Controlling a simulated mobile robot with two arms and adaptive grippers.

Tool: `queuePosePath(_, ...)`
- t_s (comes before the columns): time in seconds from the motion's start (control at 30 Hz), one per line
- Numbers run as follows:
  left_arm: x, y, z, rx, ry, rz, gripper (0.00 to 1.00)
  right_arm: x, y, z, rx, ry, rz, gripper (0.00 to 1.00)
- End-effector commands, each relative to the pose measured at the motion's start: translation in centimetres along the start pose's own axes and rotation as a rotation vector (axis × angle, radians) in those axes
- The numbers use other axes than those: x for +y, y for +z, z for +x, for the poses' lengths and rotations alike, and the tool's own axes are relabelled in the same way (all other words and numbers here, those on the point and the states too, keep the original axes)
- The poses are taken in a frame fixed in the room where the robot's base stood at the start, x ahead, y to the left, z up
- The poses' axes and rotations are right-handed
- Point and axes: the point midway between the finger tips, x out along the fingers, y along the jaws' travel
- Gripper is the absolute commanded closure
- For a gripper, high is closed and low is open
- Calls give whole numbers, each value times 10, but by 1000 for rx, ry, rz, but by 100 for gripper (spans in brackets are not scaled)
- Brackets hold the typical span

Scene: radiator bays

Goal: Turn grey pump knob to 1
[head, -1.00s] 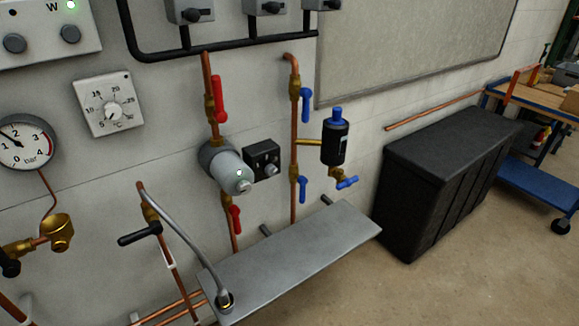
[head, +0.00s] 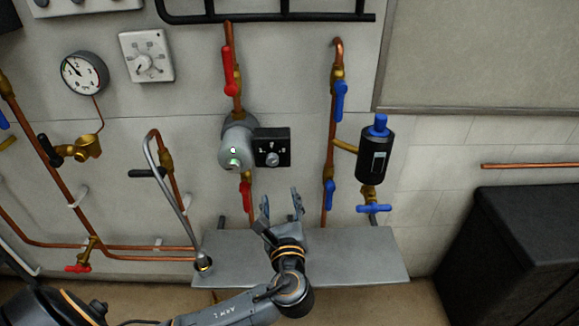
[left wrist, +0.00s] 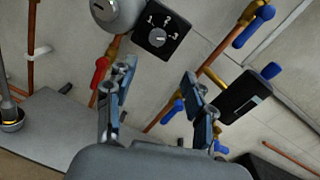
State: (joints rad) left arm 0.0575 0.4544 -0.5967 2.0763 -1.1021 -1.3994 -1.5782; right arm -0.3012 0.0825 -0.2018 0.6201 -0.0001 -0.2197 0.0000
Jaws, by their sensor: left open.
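The grey pump knob (head: 271,159) sits on a black box on the right of the grey pump (head: 236,148). In the left wrist view the knob (left wrist: 156,38) is at the top, with 1, 2 and 3 marked around it. I cannot tell surely which number it points to. My left gripper (head: 281,206) is open and empty, below the knob and over the metal shelf. In the left wrist view its two fingers (left wrist: 160,78) stand apart, and the knob shows beyond them, not touched. My right gripper is not in view.
The metal shelf (head: 350,260) juts out below the pump. Red valve handles (head: 228,72) are above and below the pump. A copper pipe with blue handles (head: 341,100) and a black cylinder (head: 374,158) stand to the right. A bent grey hose (head: 175,195) is on the left.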

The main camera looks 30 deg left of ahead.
Motion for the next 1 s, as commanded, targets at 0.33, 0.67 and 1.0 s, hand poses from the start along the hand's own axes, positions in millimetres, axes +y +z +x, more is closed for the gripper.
queuePosePath(0.33,0,4,53,-6,2,3,46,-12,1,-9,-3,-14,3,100)
queuePosePath(0.67,0,2,117,-3,3,3,46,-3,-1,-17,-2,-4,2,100)
queuePosePath(1.0,0,1,137,0,1,1,46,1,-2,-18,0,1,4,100)
